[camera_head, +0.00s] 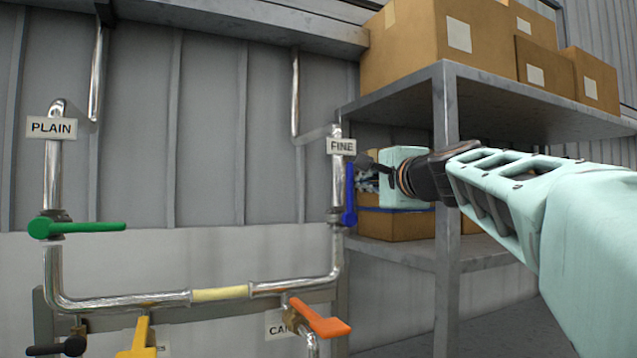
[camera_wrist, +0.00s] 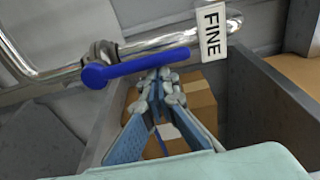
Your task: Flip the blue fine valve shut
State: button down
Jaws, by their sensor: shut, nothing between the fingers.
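The blue fine valve lever (camera_head: 349,195) stands upright beside its vertical metal pipe, under the FINE label (camera_head: 341,146). In the wrist view the blue lever (camera_wrist: 140,66) runs roughly along the pipe, with its hub at the left end.
A green lever (camera_head: 77,228) lies across the PLAIN pipe at left. An orange lever (camera_head: 319,317) and a yellow lever (camera_head: 138,338) sit lower down. A grey shelf (camera_head: 446,200) with cardboard boxes (camera_head: 430,45) stands right, close to my arm.

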jog(key=shift+s+a+n+b, duration=0.15)
jog(key=shift+a+n+b, duration=0.2)
jog(key=shift+n+b, duration=0.35)
jog(key=s+a+f+n+y+b, duration=0.3)
jog(key=a+f+n+b, duration=0.3)
jog(key=n+b, duration=1.1)
jog(key=a+b, duration=0.2)
jog(key=b, duration=0.2)
jog(key=shift+s+t+b, duration=0.2)
jog(key=shift+t+b, duration=0.2)
jog(key=shift+a+f, duration=0.15)
